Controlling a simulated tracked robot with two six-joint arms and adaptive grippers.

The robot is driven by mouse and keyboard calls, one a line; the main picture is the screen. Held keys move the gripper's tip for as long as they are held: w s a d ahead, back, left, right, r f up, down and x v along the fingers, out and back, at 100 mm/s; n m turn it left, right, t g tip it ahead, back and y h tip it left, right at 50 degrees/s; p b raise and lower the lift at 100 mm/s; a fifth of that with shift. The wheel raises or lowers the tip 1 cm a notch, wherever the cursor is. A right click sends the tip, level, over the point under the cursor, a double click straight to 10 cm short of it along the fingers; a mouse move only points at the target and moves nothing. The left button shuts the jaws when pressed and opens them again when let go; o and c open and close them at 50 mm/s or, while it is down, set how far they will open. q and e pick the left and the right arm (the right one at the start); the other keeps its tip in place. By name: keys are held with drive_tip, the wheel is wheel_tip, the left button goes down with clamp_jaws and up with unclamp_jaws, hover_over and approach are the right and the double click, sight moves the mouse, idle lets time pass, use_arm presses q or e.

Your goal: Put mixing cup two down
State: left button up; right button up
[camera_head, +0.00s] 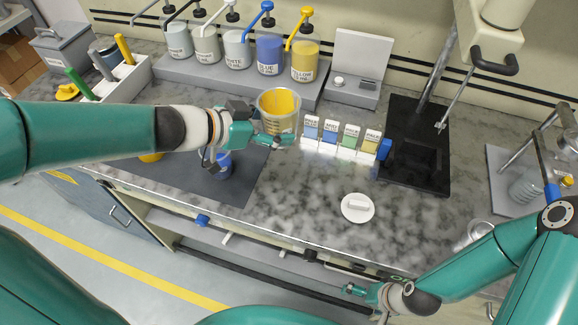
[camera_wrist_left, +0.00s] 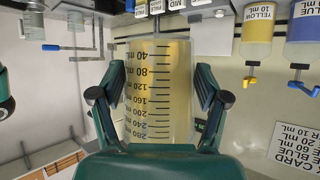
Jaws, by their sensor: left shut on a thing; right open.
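A clear mixing cup (camera_head: 284,122) with yellow contents is held by my left gripper (camera_head: 262,134), in front of the blue and yellow pump bottles. In the left wrist view the cup (camera_wrist_left: 160,90) shows a printed scale, and the fingers of the left gripper (camera_wrist_left: 158,105) press on it from both sides. I cannot see a number naming the cup. Whether its base touches the counter is hidden. Another cup, blue (camera_head: 222,166), stands on the dark mat (camera_head: 245,180) below the left wrist. My right gripper (camera_head: 362,294) is open and empty near the counter's front edge.
Pump bottles (camera_head: 238,48) stand on a grey rack behind the cup. A row of labelled cards (camera_head: 341,138) is to its right. A black stand (camera_head: 425,150) is further right. Bare counter lies around the lid.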

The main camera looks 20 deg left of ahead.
use_arm(q)
drive_tip(key=shift+w+a+f, duration=0.1)
wheel_tip(320, 180, down, 15)
drive_tip(key=b, duration=0.9)
drive_tip(key=shift+w+r, duration=0.15)
drive_tip(key=shift+r, duration=0.05)
drive_tip(key=shift+f+b, duration=1.1)
drive_tip(key=shift+f, duration=1.25)
drive_tip(key=shift+f, duration=0.25)
drive_tip(key=o, duration=1.7)
drive_tip(key=shift+r, duration=0.1)
